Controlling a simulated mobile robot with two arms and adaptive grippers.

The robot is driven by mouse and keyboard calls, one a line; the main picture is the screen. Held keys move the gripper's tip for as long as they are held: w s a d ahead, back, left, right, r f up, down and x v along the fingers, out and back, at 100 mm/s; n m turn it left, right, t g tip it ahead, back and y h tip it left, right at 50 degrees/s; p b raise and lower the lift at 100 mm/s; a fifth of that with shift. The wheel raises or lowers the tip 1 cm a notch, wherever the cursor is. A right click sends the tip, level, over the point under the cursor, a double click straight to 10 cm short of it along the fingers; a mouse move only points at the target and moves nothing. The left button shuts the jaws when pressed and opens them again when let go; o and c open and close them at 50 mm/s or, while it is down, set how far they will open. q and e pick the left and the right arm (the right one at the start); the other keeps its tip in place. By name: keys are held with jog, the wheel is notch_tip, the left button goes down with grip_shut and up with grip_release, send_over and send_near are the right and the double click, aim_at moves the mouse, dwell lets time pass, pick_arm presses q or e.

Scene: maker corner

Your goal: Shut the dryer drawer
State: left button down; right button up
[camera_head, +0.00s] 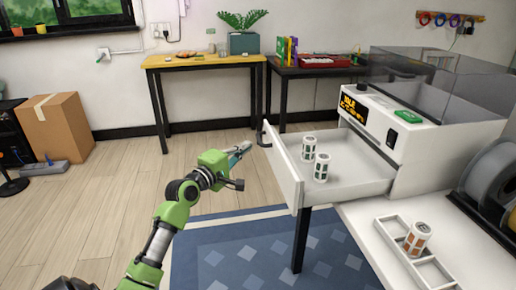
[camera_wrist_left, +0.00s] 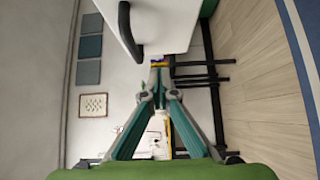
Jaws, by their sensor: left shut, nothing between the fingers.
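The dryer (camera_head: 425,145) is a white box with an orange-lit display and a clear cover, at the right in the head view. Its drawer (camera_head: 280,170) is pulled out to the left, with two white canisters with green patches (camera_head: 308,148) standing inside. A dark handle (camera_head: 262,133) is on the drawer front. My left gripper (camera_head: 245,148) is shut and empty, just left of the drawer front near the handle. In the left wrist view, the white drawer front (camera_wrist_left: 170,22) and black handle (camera_wrist_left: 128,30) lie beyond the closed fingertips (camera_wrist_left: 157,75), with no clear contact.
A white divided tray (camera_head: 390,235) with one orange-patched canister (camera_head: 418,238) lies on the white worktop in front of the dryer. Dark spools (camera_head: 492,185) stand at the right edge. A wooden table (camera_head: 205,61) and dark table stand behind.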

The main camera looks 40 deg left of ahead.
aim_at(335, 148)
pick_arm(q)
jog(key=shift+w+d, duration=0.65)
jog(key=shift+w, duration=0.25)
jog(key=shift+w+d, duration=0.6)
jog(key=shift+w, duration=0.3)
pick_arm(e)
jog(key=shift+r, duration=0.25)
